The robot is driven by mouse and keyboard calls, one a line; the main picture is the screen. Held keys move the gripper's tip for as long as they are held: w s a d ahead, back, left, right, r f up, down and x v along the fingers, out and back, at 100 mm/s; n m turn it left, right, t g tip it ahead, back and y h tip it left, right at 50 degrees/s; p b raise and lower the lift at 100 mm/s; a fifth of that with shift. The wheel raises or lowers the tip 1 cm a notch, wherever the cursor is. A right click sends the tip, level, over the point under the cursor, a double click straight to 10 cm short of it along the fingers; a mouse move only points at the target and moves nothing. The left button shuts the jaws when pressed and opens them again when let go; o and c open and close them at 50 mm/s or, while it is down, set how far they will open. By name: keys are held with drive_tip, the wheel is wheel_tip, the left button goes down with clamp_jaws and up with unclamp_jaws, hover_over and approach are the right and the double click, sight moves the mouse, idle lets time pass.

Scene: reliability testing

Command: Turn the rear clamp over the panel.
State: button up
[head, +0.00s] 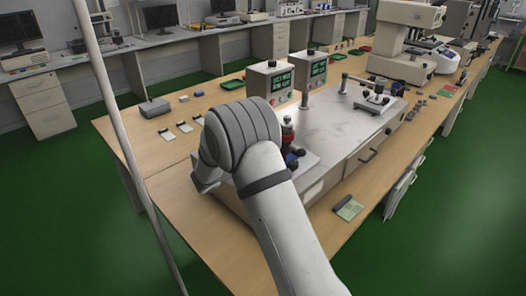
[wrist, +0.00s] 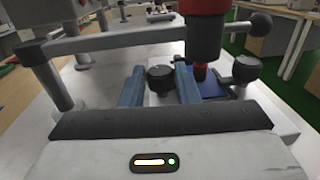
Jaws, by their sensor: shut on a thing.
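In the wrist view, the two blue-grey fingers of my gripper (wrist: 158,88) stand on either side of a round black knob (wrist: 160,74). They are shut on this knob, which seems to belong to a clamp; its arm is mostly hidden. A blue panel (wrist: 208,88) lies just right of the fingers, under a red and black cylinder (wrist: 203,35). Another clamp with a black knob (wrist: 245,68) stands at the panel's right side. In the head view my arm hides the gripper; the red-topped fixture (head: 287,130) and dark knobs (head: 291,162) show beside it.
A grey bar (wrist: 110,42) crosses above the fingers in the wrist view, close to them. In the head view, two display boxes (head: 270,83) stand behind the fixture on the metal plate (head: 335,115). A small green and grey item (head: 348,208) lies at the wooden bench's front right.

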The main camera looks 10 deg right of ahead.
drive_tip(key=shift+w+m+g, duration=0.1)
drive_tip(key=shift+m+g, duration=0.2)
drive_tip(key=shift+g, duration=0.2)
drive_tip(key=m+g, duration=0.1)
drive_tip(key=m+g+h, duration=0.1)
drive_tip(key=g, duration=0.1)
drive_tip(key=shift+w+a+h+p, duration=0.15)
drive_tip(key=shift+w+h+p, duration=0.15)
drive_tip(key=shift+p, duration=0.05)
drive_tip(key=shift+w+m+g+h+p, duration=0.2)
drive_tip(key=shift+m+g, duration=0.6)
drive_tip(key=shift+g, duration=0.4)
drive_tip(key=shift+w+m+g+h+p, duration=0.1)
drive_tip(key=shift+m+g+p, duration=0.1)
drive_tip(key=shift+m+g, duration=0.8)
drive_tip(key=shift+g, duration=0.4)
drive_tip(key=o, duration=0.7)
drive_tip(key=a, duration=0.8)
drive_tip(key=shift+w+b, duration=0.1)
drive_tip(key=shift+b, duration=0.25)
drive_tip(key=shift+d, duration=0.15)
